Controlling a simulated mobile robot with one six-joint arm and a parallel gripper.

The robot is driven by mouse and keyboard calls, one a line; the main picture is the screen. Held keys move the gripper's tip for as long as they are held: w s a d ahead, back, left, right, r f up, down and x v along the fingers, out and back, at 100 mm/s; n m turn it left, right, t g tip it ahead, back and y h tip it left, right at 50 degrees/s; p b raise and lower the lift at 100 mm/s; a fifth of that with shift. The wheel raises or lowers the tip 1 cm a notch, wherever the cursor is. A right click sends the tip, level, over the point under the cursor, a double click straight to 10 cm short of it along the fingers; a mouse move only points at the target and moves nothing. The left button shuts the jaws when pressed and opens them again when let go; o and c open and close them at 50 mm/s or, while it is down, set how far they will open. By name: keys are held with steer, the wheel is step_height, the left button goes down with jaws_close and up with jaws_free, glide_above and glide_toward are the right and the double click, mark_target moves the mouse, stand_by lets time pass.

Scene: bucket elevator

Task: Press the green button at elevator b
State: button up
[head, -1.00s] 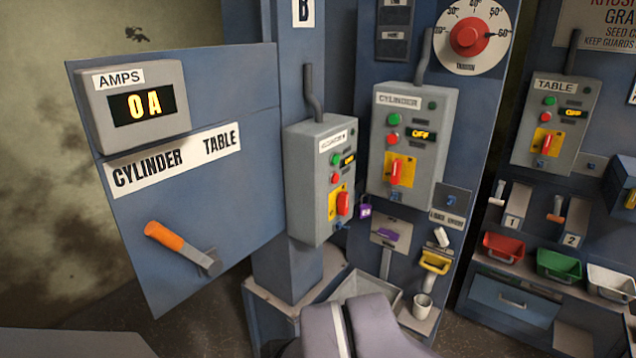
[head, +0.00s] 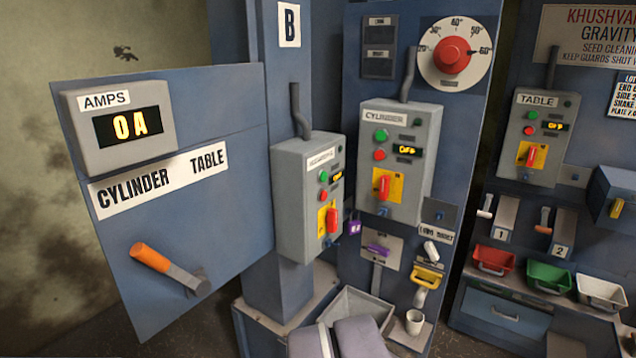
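The elevator B control box (head: 300,215) is a grey box on the blue column under a white "B" sign (head: 289,25). Its green button (head: 323,177) sits above a red button (head: 323,195), beside a small lit display that I see at a slant. A red switch handle (head: 332,220) on a yellow plate is lower on the same face. A purple padlock (head: 354,228) hangs by the box's lower right. A grey part of my arm shows at the bottom edge, below the box. My gripper's fingers are not in view.
A cylinder control box (head: 400,165) with its own green button stands close to the right. A table control box (head: 530,140) is farther right. A blue panel with an orange-handled lever (head: 165,265) juts out at the left. A grey tray (head: 358,305) lies below the box.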

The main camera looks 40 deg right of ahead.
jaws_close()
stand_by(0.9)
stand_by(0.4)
